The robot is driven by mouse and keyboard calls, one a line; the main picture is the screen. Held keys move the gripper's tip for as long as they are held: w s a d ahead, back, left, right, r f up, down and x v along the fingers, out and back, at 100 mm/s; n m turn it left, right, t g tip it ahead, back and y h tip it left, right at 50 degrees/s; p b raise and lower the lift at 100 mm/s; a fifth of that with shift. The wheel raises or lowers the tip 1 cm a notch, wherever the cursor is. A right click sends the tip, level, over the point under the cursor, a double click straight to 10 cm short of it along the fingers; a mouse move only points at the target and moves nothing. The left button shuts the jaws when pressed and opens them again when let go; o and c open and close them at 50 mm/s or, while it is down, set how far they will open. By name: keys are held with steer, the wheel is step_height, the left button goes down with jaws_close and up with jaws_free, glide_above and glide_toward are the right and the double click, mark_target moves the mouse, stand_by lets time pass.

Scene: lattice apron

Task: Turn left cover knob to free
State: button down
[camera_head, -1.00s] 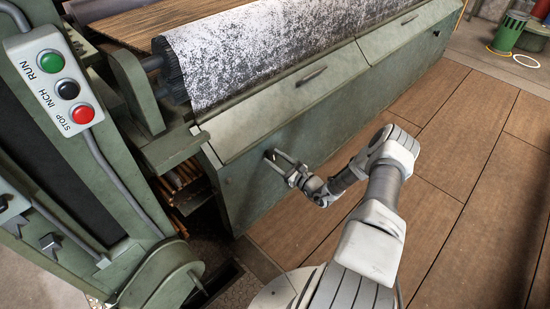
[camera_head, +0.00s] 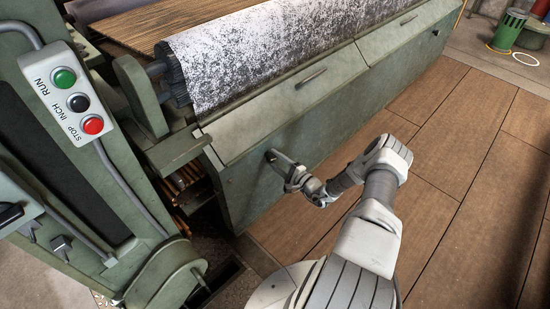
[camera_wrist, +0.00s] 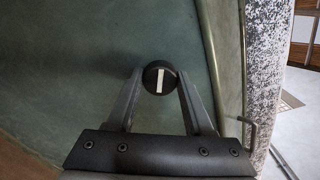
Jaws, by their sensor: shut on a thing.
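The left cover knob (camera_wrist: 152,71) is a small round black knob with a white bar on its face, on the green cover panel (camera_head: 235,190). In the wrist view the bar stands nearly upright in the picture. My gripper (camera_head: 272,156) is at the panel's left part, below the upper lid. In the wrist view my gripper (camera_wrist: 161,76) is shut on the knob, one finger on each side. In the head view the fingers hide the knob. The panel appears closed.
A speckled roller (camera_head: 250,50) lies above the covers. A lid handle (camera_head: 311,78) sticks out above my gripper. A control box (camera_head: 75,98) with green, black and red buttons is at left. Open wooden floor (camera_head: 440,150) lies to the right, with a green bin (camera_head: 508,30) beyond.

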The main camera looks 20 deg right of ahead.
steer(key=n+p, duration=0.1)
steer(key=n, duration=0.4)
steer(key=shift+p, duration=0.4)
stand_by(0.3)
steer(key=shift+c, duration=1.4)
jaws_free()
steer(key=shift+s, duration=0.1)
steer(key=p+v, duration=0.3)
steer(key=v, duration=1.4)
steer(key=shift+s+p, duration=0.15)
steer(key=shift+p, duration=0.2)
steer(key=shift+d, duration=0.1)
